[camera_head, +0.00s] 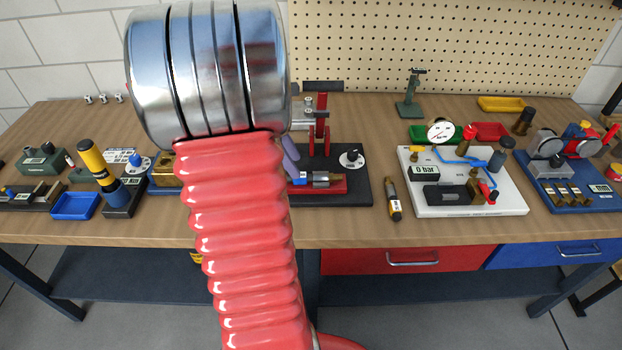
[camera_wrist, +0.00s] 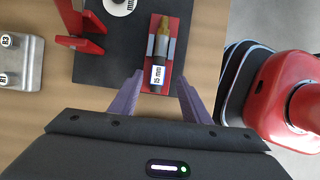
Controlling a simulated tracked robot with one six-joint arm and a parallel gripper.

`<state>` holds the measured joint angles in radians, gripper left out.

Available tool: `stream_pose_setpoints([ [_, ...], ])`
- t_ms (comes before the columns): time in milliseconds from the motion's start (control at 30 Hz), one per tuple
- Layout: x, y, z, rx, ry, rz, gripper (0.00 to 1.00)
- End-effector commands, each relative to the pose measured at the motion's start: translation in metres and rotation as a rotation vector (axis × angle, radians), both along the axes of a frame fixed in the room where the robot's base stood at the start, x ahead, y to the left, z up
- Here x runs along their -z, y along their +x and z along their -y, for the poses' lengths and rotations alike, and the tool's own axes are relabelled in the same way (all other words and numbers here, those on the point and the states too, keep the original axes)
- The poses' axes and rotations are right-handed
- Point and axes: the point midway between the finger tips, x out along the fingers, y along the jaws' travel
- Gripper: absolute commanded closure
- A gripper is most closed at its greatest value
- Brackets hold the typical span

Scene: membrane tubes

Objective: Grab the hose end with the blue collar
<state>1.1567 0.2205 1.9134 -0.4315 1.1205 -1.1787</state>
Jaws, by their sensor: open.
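In the wrist view my gripper (camera_wrist: 158,78) is open, with its two purple fingers spread and nothing held. The cradle (camera_head: 322,188) also shows in the head view, just right of my red arm. One purple finger shows beside the arm; the rest of my gripper is hidden there.
A red lever press (camera_head: 320,125) stands on the black plate behind the cradle.

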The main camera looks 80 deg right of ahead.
Motion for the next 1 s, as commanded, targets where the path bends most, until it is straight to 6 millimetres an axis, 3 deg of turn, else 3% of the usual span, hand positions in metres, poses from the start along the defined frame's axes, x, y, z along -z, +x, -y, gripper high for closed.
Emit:
stream_pose_setpoints([
  [333,0.006,-0.002,0.001,0.001,0.002,-0.001,0.57],
  [700,0.047,-0.014,0.006,0.001,0.002,0.0,0.57],
  [1000,0.049,-0.014,0.007,-0.001,-0.001,0.0,0.57],
])
